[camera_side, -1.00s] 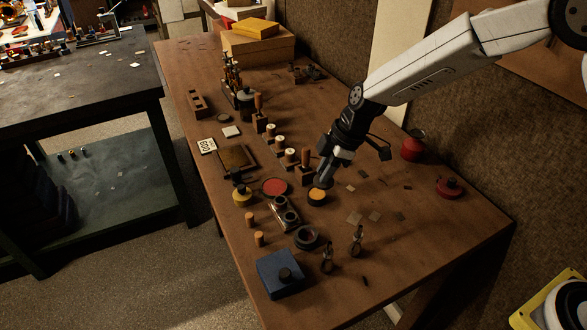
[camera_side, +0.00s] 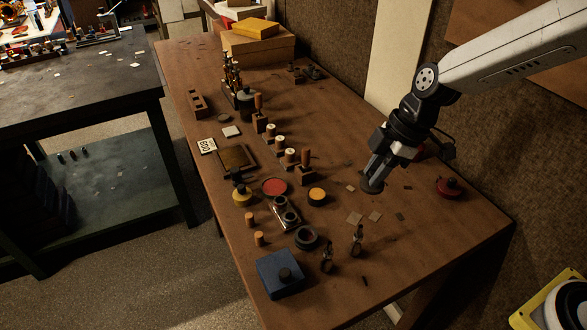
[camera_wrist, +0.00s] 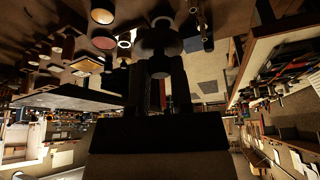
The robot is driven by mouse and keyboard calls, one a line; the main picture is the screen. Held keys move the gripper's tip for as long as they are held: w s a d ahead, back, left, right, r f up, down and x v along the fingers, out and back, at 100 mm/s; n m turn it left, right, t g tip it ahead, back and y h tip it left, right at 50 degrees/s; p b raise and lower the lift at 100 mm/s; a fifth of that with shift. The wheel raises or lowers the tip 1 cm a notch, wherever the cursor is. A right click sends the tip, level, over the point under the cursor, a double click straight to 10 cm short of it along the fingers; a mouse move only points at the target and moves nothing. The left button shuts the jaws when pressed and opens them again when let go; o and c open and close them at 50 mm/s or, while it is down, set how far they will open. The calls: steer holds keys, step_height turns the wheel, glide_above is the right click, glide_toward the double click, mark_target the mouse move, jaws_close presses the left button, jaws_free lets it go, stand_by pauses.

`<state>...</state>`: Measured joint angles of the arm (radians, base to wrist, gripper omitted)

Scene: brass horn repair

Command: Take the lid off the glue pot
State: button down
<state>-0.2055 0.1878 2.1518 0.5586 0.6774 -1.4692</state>
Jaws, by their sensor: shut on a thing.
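The open glue pot appears to be the small round pot with amber contents (camera_side: 317,195) near the middle of the bench in the side view. My gripper (camera_side: 376,174) is to the right of it, pointing down, with its fingers shut on a dark round lid (camera_side: 373,187). The lid is low at the bench top, and I cannot tell whether it touches the wood. In the wrist view the lid (camera_wrist: 160,40) is at the fingertips of my gripper (camera_wrist: 160,70), with its knob between them.
A red-filled tin (camera_side: 274,187) stands left of the pot. A dark ring (camera_side: 306,238) and a blue box (camera_side: 280,274) are nearer the front. Small flat squares (camera_side: 354,217) lie near the lid. A red squat pot (camera_side: 449,187) stands at right. Bare bench lies in front of it.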

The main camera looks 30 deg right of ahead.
steer(key=shift+s+d+r, duration=0.15)
steer(key=shift+s+r, duration=0.05)
steer(key=shift+s, duration=0.15)
stand_by(0.5)
steer(key=s+d+f, duration=0.1)
steer(key=s+f, duration=0.1)
steer(key=s, duration=0.5)
steer(key=shift+s, duration=0.25)
steer(key=shift+w+d+f, duration=0.1)
steer(key=shift+w+a+f, duration=0.65)
steer(key=shift+w+f, duration=0.9)
steer(key=shift+w, duration=0.55)
steer(key=shift+w+a+f, duration=0.65)
steer(key=shift+w+f, duration=0.9)
steer(key=shift+w, duration=0.6)
steer(key=shift+w+a+f, duration=0.65)
steer(key=shift+w+f, duration=0.9)
steer(key=shift+w, duration=0.55)
